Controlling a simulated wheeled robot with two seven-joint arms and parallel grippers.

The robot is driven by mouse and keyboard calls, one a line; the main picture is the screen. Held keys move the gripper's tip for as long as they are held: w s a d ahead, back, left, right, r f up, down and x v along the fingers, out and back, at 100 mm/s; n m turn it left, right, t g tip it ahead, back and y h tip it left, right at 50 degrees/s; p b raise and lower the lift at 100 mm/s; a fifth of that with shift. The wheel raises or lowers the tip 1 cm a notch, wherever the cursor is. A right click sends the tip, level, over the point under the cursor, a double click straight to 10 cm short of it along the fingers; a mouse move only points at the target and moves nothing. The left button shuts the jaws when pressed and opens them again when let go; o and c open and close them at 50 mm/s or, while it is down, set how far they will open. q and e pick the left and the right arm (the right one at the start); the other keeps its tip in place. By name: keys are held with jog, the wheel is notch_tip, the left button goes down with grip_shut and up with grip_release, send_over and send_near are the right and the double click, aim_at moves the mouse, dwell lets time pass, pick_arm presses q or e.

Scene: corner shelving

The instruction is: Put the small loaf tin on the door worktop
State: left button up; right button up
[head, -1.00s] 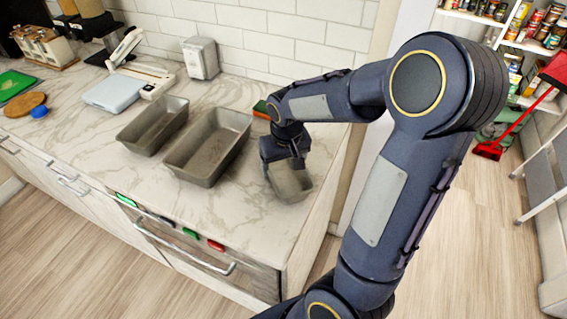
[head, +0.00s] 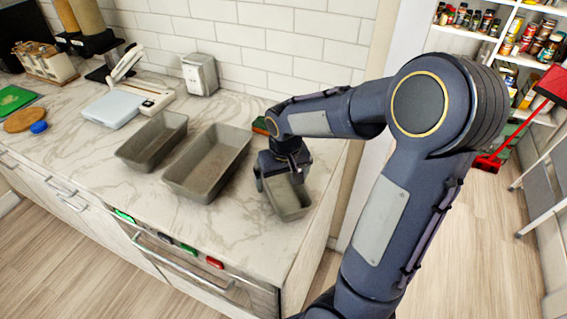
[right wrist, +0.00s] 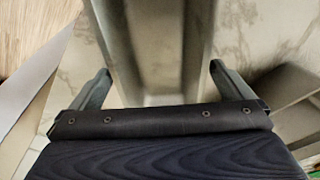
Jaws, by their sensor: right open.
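The small grey loaf tin (head: 290,203) sits on the marble worktop (head: 225,235) near its right end, and looks level. It also shows in the right wrist view (right wrist: 153,60), running away between the fingers. My right gripper (head: 283,172) is above the tin's far end. In the right wrist view the right gripper (right wrist: 157,82) is open, one finger on each side of the tin, with gaps between fingers and walls. The gripper hides the tin's far end in the head view. My left gripper is not in view.
Two larger loaf tins, a middle one (head: 207,165) and a left one (head: 153,142), stand left of the small tin. A green and orange sponge (head: 260,126) lies behind the gripper. Worktop in front of the tins is clear. The worktop's right edge is close.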

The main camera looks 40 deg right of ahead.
aim_at(284, 198)
notch_tip(284, 198, up, 10)
jog(key=s, duration=0.1)
jog(key=s+a+f+n+t+y, duration=0.2)
jog(key=s+a+t+y, duration=0.1)
jog(key=s+a, duration=1)
jog(key=shift+s+f+t+y, duration=0.2)
jog(key=shift+s+t+y, duration=0.2)
jog(key=shift+s+y, duration=0.55)
jog(key=shift+s+d+h, duration=0.1)
jog(key=shift+s+h, duration=0.15)
